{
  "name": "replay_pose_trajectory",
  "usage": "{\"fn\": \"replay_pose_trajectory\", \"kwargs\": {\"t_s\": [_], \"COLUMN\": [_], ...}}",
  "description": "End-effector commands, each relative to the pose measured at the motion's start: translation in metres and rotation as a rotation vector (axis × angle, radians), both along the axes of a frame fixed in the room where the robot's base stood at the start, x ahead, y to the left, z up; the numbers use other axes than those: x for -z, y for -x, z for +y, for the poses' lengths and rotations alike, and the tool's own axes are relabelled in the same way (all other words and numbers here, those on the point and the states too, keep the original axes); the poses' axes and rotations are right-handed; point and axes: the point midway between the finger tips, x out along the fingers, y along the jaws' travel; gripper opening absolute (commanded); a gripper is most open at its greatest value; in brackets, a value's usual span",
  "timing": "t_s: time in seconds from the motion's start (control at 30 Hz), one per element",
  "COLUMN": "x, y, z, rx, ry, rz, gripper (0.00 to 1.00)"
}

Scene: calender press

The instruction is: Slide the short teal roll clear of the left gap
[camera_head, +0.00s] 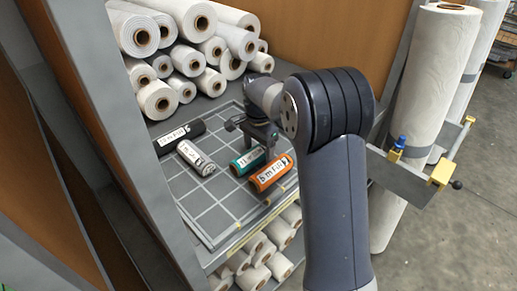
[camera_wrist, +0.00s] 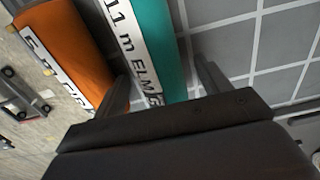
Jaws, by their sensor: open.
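The short teal roll (camera_head: 239,165) lies on the gridded grey mat, partly hidden by my gripper in the head view. It has a white label with black print, and it also shows in the wrist view (camera_wrist: 172,40). My gripper (camera_wrist: 163,72) is open, with one finger on each side of the teal roll. I cannot tell whether either finger touches it. In the head view my gripper (camera_head: 262,140) is over the far end of the roll. An orange roll (camera_head: 266,179) lies close beside the teal one on the right, also in the wrist view (camera_wrist: 72,35).
A grey-white roll (camera_head: 197,159) and a black roll (camera_head: 190,130) lie left of the teal roll, with bare mat (camera_head: 213,195) between and in front. White rolls (camera_head: 185,60) are stacked behind. A grey frame post (camera_head: 110,120) stands at the left.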

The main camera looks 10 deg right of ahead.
Motion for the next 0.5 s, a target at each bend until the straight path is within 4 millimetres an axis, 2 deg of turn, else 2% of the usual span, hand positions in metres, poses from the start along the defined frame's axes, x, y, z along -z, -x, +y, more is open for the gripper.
{"fn": "replay_pose_trajectory", "kwargs": {"t_s": [0.17, 0.27, 0.5], "x": [-0.001, -0.01, -0.056], "y": [0.0, -0.001, -0.001], "z": [0.0, 0.0, 0.0], "rx": [0.0, 0.0, 0.0], "ry": [0.0, 0.0, -0.001], "rz": [0.0, -0.004, -0.006], "gripper": [0.72, 0.72, 0.72]}}
